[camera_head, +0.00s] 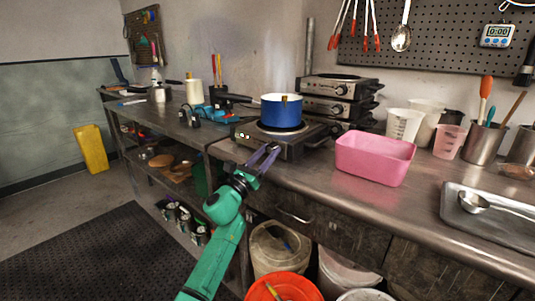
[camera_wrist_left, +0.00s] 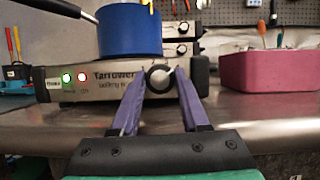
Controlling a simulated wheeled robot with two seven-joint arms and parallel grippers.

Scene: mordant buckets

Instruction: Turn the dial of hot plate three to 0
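A silver hot plate (camera_head: 283,143) stands at the bench's front edge with a blue pot (camera_head: 281,110) on its burner. Its front panel (camera_wrist_left: 105,78) carries partly hidden lettering, a lit green light and a lit red light. A round black dial with a pale pointer (camera_wrist_left: 158,77) sits on the panel. My left gripper (camera_head: 265,159) is in front of this panel. In the wrist view its purple fingers (camera_wrist_left: 161,80) are apart, one tip on either side of the dial; contact cannot be told. No dial number is readable. My right gripper is not in view.
A pink tub (camera_head: 375,157) stands right of the hot plate. Stacked hot plates (camera_head: 340,98) stand behind. Measuring cups and a metal tray (camera_head: 490,233) are further right. An orange bucket (camera_head: 283,287) is below the bench edge.

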